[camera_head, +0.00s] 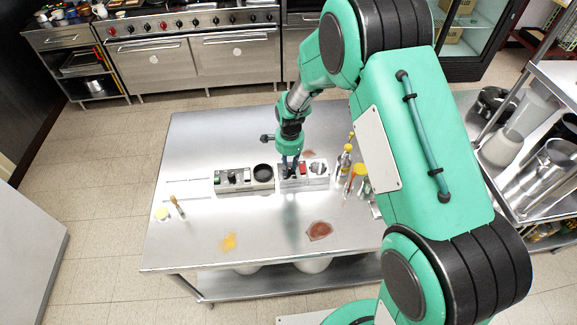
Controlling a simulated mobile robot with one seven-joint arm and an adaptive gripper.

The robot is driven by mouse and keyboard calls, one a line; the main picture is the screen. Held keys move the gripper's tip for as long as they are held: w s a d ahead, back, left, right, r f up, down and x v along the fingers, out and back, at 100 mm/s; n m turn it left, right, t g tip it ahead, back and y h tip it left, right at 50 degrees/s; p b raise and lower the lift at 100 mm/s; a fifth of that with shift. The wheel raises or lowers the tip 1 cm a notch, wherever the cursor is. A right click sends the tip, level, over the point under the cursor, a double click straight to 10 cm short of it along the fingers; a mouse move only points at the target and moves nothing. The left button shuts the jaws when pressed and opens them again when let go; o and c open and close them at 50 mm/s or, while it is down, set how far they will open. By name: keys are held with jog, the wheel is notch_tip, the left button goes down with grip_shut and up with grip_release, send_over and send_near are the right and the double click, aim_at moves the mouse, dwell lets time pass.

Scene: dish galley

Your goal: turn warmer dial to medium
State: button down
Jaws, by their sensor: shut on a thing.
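A small grey box unit with a red part (303,168) on its top stands on the steel table, and I take it to be the warmer. My gripper (290,173) points down at the left part of this unit, with its fingers shut. What lies between the fingers is mostly hidden and very small; from its place it appears to be the warmer dial. The dial's setting cannot be read. A second grey unit (232,188) with a round black top (263,173) stands just to the left.
Bottles (345,160) stand close right of the units. A yellow patch (229,242), a reddish-brown patch (319,231) and a brush (177,206) lie on it. A stove (195,50) stands behind.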

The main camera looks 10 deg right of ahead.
aim_at(289, 168)
jog(key=shift+s, duration=0.1)
jog(key=c, duration=1.5)
grip_release()
jog(key=shift+a, duration=0.1)
jog(key=shift+r, duration=0.1)
jog(key=r, duration=1.1)
jog(key=shift+s+d+r, duration=0.2)
jog(key=shift+r, duration=0.15)
jog(key=shift+r, duration=0.1)
